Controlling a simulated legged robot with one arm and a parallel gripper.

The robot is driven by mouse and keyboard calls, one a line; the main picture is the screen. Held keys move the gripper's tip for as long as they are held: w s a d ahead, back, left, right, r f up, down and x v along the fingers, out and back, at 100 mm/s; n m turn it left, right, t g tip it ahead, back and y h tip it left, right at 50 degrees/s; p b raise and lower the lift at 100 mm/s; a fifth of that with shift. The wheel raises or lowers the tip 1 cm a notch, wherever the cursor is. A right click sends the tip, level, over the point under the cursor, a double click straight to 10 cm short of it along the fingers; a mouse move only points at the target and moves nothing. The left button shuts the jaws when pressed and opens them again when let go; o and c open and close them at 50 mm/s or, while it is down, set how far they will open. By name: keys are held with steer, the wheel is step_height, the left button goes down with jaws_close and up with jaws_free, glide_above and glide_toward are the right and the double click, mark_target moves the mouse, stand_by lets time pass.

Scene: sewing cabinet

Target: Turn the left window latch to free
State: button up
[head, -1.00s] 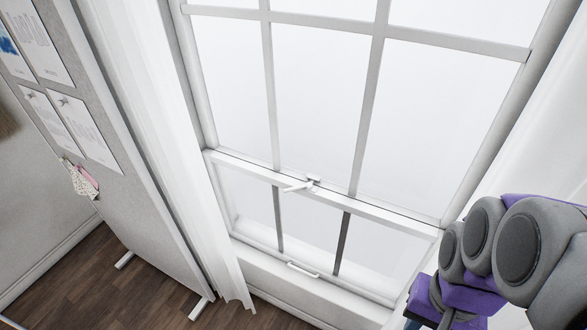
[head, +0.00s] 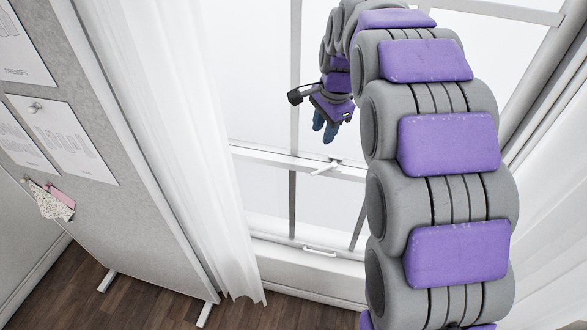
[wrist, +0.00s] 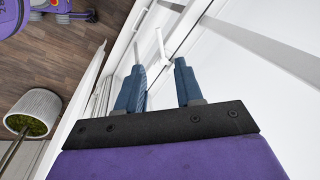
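The window latch (head: 325,168) is a small white lever on the window's middle rail in the head view, slanting down to the left from its mount. A white bar that looks like its lever (wrist: 160,45) shows in the wrist view, just beyond the fingertips and between their lines. My gripper (head: 326,131) hangs a little above the latch in front of the glass, fingers pointing down. In the wrist view my gripper (wrist: 158,72) has its two blue fingers apart with nothing between them. I cannot tell the exact distance from fingertips to latch.
A white pull handle (head: 319,252) sits on the lower window rail. A sheer curtain (head: 185,150) hangs left of the window, beside a grey pinboard (head: 110,215) on feet. A plant pot (wrist: 37,107) stands on the wooden floor in the wrist view.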

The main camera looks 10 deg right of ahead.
steer(key=a+f, duration=0.1)
steer(key=f, duration=0.1)
steer(key=b, duration=0.2)
glide_toward(317, 172)
steer(key=f, duration=0.2)
steer(key=f+b, duration=0.1)
steer(key=f, duration=0.2)
steer(key=w+f, duration=0.1)
steer(key=f, duration=0.1)
steer(key=shift+w+f, duration=0.1)
steer(key=shift+f, duration=0.2)
steer(key=shift+d, duration=0.3)
steer(key=a, duration=0.2)
steer(key=shift+a, duration=0.35)
steer(key=shift+c, duration=1.2)
steer(key=shift+a, duration=0.2)
steer(key=shift+c, duration=0.8)
steer(key=shift+d, duration=0.1)
steer(key=shift+c, duration=0.8)
steer(key=shift+d, duration=0.3)
jaws_close()
steer(key=shift+d, duration=0.55)
steer(key=shift+a, duration=0.1)
steer(key=shift+a, duration=0.1)
